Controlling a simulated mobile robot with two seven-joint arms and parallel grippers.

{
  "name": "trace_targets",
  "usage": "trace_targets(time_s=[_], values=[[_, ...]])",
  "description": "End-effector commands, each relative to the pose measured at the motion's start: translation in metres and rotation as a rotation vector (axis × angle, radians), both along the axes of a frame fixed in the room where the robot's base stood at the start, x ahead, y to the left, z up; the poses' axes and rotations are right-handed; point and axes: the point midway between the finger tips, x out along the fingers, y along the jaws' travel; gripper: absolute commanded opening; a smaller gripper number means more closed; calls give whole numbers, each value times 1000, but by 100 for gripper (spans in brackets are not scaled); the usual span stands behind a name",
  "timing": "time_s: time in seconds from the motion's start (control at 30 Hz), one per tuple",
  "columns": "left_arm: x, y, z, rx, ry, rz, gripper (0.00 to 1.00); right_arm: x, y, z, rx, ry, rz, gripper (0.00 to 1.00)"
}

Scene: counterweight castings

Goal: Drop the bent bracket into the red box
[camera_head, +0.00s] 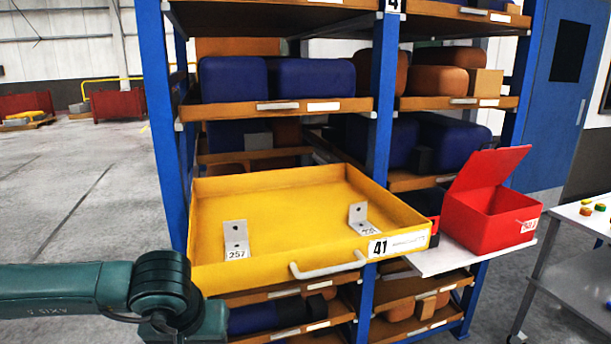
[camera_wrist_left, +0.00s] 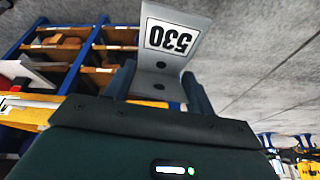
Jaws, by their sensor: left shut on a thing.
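A bent metal bracket (camera_wrist_left: 168,62) with a label reading 530 is held between the fingers of my left gripper (camera_wrist_left: 158,84), seen in the left wrist view. In the head view my left arm comes in at the lower left, but its gripper and the held bracket do not show. The red box (camera_head: 488,222) stands at the right with its lid tilted up and open. Two more bent brackets stand in the yellow drawer: one marked 257 (camera_head: 236,240) at the left and one (camera_head: 360,217) at the right. My right gripper is not in view.
The yellow drawer (camera_head: 310,262), labelled 41, is pulled out from the blue rack (camera_head: 160,120). The red box sits on a white shelf board (camera_head: 432,262). A grey table (camera_head: 585,250) with small coloured pieces is at the far right. Open floor lies at the left.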

Motion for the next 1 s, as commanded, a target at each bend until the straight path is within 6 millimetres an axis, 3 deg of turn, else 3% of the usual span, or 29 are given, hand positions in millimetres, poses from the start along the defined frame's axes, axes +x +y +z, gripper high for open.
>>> trace_targets(time_s=[0.1,0.23,0.67,0.77,1.0], values=[[-28,17,-19,-10,1,-49,23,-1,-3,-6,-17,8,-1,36],[-47,25,-29,-16,-2,-84,23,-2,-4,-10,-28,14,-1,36],[-53,27,-30,-18,-6,-100,23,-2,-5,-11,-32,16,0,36],[-46,27,-17,-15,-8,-122,23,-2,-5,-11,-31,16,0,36],[-29,26,53,-13,-6,-278,23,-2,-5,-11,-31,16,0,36]])
